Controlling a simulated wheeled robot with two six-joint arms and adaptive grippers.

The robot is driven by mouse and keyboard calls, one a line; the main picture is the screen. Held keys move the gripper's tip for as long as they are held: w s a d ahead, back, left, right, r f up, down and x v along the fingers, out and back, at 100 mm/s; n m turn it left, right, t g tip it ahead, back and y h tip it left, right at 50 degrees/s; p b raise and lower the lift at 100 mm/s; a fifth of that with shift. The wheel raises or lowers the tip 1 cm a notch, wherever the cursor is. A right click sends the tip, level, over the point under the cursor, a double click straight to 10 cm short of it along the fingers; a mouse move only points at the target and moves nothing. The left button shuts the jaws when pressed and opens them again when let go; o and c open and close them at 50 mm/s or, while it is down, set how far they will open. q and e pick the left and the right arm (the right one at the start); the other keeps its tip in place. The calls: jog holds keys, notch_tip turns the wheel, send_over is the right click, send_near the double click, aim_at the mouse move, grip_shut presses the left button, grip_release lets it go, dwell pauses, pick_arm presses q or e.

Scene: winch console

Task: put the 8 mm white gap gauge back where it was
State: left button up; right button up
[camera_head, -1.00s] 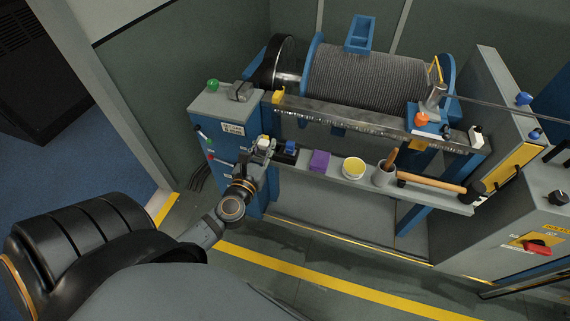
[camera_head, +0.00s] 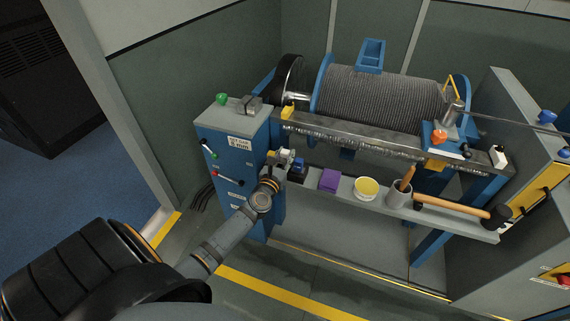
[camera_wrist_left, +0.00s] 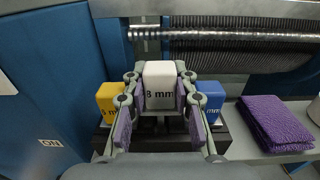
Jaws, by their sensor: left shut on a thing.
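The white 8 mm gap gauge (camera_wrist_left: 159,85) is upright between the two purple-padded fingers of my left gripper (camera_wrist_left: 160,112), which is shut on it. It stands between the yellow gauge (camera_wrist_left: 109,100) on the left and the blue gauge (camera_wrist_left: 209,102) on the right. Both are in the black rack (camera_wrist_left: 232,138). The fingers hide the white gauge's lower end, so I cannot tell whether it touches the rack. In the head view the white gauge (camera_head: 285,155) is beside the blue gauge (camera_head: 298,164). My right gripper is not in view.
On the shelf right of the rack are a purple cloth (camera_head: 330,180), a yellow-topped tub (camera_head: 366,188), a grey cup (camera_head: 399,195) and a wooden-handled mallet (camera_head: 455,208). The blue cabinet (camera_head: 232,160) stands close on the left. The winch drum (camera_head: 380,100) is behind the shelf.

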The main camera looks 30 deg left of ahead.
pick_arm(q)
notch_tip(320, 180, down, 2)
jog(key=shift+r, duration=0.15)
jog(key=shift+f+b, duration=0.45)
jog(key=shift+b, duration=0.05)
jog(key=o, duration=0.7)
jog(key=shift+r, duration=0.1)
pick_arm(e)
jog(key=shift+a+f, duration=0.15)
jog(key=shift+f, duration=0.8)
